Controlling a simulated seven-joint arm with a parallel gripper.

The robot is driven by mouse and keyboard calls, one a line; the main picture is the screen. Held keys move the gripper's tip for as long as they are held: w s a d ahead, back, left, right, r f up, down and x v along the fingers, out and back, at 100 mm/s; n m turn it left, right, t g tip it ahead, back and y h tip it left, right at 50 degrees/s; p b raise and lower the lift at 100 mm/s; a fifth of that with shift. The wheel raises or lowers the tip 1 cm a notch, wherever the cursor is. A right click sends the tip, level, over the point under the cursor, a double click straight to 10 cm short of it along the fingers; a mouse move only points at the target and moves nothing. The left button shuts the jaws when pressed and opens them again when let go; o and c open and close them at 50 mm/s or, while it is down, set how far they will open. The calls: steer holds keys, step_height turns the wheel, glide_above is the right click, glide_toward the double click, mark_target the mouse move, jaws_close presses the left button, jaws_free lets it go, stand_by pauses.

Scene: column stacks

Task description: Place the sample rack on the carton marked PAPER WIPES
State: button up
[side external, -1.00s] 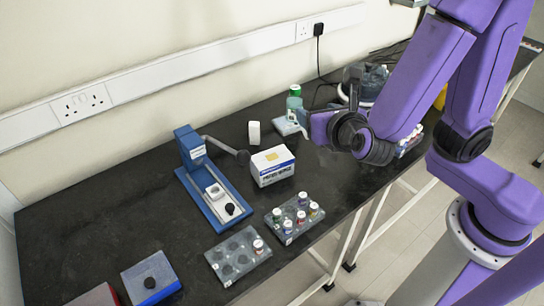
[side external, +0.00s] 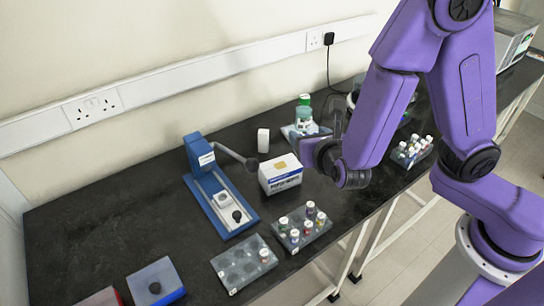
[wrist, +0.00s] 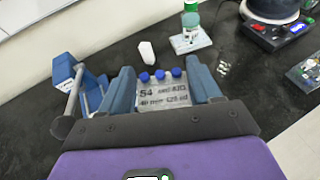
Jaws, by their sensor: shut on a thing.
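The carton marked PAPER WIPES (side external: 281,176) is a white box with blue bands and a tan patch on top. It stands on the dark bench in the side external view; I cannot make it out in the wrist view. My gripper (wrist: 163,82) is shut on a clear sample rack (wrist: 165,97) with blue-capped vials and a printed front, one finger on each side. In the side external view my gripper (side external: 322,152) is just right of the carton, and the held rack is mostly hidden there.
A blue stand device (side external: 217,198) is left of the carton. A white bottle (side external: 263,140) and green-capped bottle (side external: 304,112) stand behind. A vial rack (side external: 302,228) and an emptier rack (side external: 244,264) are in front; another vial rack (side external: 412,150) is at right.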

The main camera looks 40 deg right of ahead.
steer(key=shift+w+a+f, duration=0.25)
steer(key=shift+w+f, duration=0.05)
steer(key=shift+w, duration=0.3)
steer(key=shift+w+a+f, duration=0.2)
steer(key=shift+w+f, duration=0.1)
steer(key=shift+w, duration=0.3)
steer(key=w+f, duration=0.2)
steer(key=w+a+f, duration=0.1)
steer(key=w+f, duration=0.1)
steer(key=w+a+f, duration=0.1)
steer(key=w+f, duration=0.1)
steer(key=shift+w+a+f, duration=0.15)
steer(key=shift+w+f, duration=0.2)
steer(key=shift+w, duration=0.05)
steer(key=shift+w+a+f, duration=0.1)
steer(key=shift+w+f, duration=0.1)
steer(key=shift+f, duration=1.55)
steer(key=shift+f, duration=0.1)
steer(key=o, duration=1.1)
steer(key=shift+c, duration=0.2)
steer(key=v, duration=1.2)
